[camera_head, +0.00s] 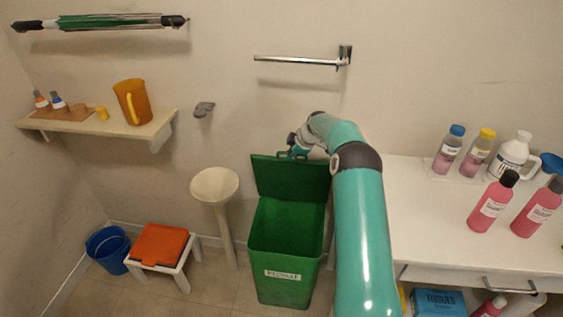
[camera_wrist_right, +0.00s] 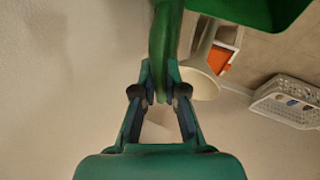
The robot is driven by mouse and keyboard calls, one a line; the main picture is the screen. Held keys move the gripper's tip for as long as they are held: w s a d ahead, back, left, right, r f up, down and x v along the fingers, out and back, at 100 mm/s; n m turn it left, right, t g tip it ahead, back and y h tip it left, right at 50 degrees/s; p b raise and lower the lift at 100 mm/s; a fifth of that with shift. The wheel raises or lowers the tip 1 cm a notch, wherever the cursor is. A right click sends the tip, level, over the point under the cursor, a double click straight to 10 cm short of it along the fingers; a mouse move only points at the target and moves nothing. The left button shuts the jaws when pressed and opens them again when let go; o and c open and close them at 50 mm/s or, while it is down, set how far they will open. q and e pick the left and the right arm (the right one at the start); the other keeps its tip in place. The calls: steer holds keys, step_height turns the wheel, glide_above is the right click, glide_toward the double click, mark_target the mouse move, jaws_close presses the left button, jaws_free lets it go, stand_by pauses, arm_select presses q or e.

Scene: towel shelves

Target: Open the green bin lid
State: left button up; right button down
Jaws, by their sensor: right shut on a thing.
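The green bin (camera_head: 287,245) stands on the floor left of the white counter, with a white label on its front. Its lid (camera_head: 290,178) is swung up and stands nearly upright at the back, so the bin's mouth is uncovered. My right gripper (camera_head: 298,151) is at the lid's top edge, partly hidden behind my arm. My left gripper is not in view.
A white pedestal basin (camera_head: 215,185) stands close left of the bin. A small stool with an orange top (camera_head: 159,245) and a blue bucket (camera_head: 108,249) are farther left. The white counter (camera_head: 420,205) at right holds several bottles. A towel bar (camera_head: 300,61) is on the wall above.

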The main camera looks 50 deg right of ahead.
steer(key=shift+s+d, duration=0.1)
steer(key=shift+d, duration=0.25)
steer(key=c, duration=1.3)
jaws_free()
steer(key=shift+o, duration=0.5)
steer(key=shift+a, duration=0.1)
steer(key=v, duration=1.2)
